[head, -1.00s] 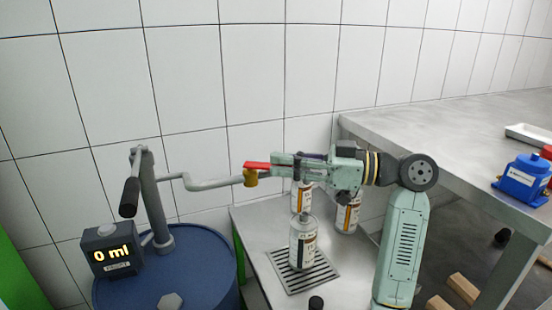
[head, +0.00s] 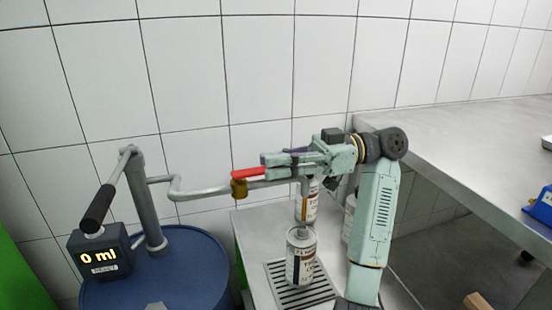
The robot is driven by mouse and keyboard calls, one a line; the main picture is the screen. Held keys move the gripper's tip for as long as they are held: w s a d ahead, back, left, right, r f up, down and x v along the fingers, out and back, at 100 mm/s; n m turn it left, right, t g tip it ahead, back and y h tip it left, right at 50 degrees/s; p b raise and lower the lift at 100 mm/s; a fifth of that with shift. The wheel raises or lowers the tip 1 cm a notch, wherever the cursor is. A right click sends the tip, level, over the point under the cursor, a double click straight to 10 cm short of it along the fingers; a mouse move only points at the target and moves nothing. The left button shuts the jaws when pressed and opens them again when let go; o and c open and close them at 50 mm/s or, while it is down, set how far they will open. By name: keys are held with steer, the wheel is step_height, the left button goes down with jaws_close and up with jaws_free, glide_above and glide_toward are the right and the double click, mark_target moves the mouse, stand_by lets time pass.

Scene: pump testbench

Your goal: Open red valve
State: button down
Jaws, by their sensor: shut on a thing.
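The red valve handle (head: 248,174) sits on top of a brass valve body (head: 239,188) on the grey outlet pipe (head: 205,190). The handle points right, roughly in line with the pipe. My gripper (head: 275,166) reaches in from the right and is shut on the right end of the red handle. The fingers hide that end of the handle. The pipe runs left to a grey pump (head: 145,200) with a black-gripped crank, on a blue barrel (head: 195,268). A display (head: 100,255) by the pump reads 0 ml.
A white can (head: 301,256) stands on a drain grate (head: 275,275) below the pipe, with other cans behind it. A steel table (head: 460,130) is on the right, with a blue object (head: 541,206) at its edge. A tiled wall is close behind.

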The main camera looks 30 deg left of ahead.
steer(key=shift+w+a, duration=0.1)
steer(key=shift+w, duration=0.05)
steer(key=c, duration=1.6)
jaws_free()
steer(key=shift+o, duration=0.2)
steer(key=v, duration=1.2)
